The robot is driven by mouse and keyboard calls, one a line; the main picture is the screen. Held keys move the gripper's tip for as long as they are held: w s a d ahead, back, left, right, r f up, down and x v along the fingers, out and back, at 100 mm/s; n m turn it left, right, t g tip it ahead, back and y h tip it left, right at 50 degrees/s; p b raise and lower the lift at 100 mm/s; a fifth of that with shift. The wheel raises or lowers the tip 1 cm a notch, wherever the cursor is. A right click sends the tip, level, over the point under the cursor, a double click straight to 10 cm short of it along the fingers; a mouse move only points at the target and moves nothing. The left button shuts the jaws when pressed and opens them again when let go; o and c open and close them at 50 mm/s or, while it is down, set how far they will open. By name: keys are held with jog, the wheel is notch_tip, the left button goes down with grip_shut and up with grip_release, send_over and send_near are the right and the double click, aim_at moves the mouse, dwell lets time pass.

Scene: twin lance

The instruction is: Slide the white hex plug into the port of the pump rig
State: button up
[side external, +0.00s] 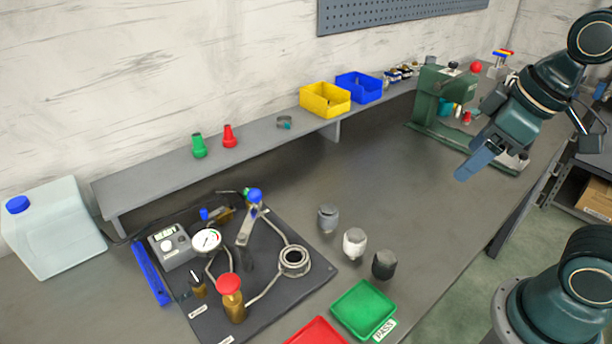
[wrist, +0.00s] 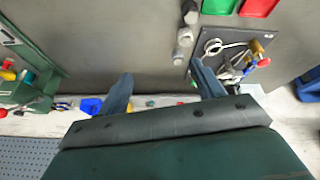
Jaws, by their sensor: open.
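The white hex plug (side external: 354,243) stands upright on the bench, between a grey plug (side external: 328,217) and a black plug (side external: 384,264). In the wrist view the white plug (wrist: 185,37) shows small beyond the fingers. The pump rig (side external: 318,272) is a dark board with a gauge, a red knob, pipes and a round ring-shaped port (side external: 294,261) at its right side. The rig also shows in the wrist view (wrist: 262,28). My gripper (side external: 476,160) is high over the bench's right part, well away from the plugs. Its fingers (wrist: 163,86) are apart with nothing between them.
Green (side external: 364,308) and red (side external: 318,332) trays lie in front of the plugs. A green press (side external: 437,100) stands near my gripper. Yellow (side external: 325,100) and blue (side external: 359,88) bins sit on the back shelf. A jug (side external: 52,230) is at left. The bench middle is clear.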

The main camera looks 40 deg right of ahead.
jog(key=w+a+f+n+g, duration=0.2)
jog(key=w+a+f+n, duration=0.2)
jog(key=w+n, duration=0.35)
jog(key=n+g, duration=0.3)
jog(key=n, duration=0.5)
send_near(356, 234)
jog(key=shift+m, duration=0.25)
jog(key=shift+s+a+f, duration=0.1)
jog(key=shift+f, duration=1.65)
jog(key=shift+s+a+f, duration=0.1)
jog(key=shift+f, duration=1.65)
jog(key=shift+f, duration=0.15)
jog(key=shift+d+f, duration=0.1)
jog(key=shift+f, duration=2.35)
jog(key=shift+w, duration=0.1)
jog(key=c, duration=1.2)
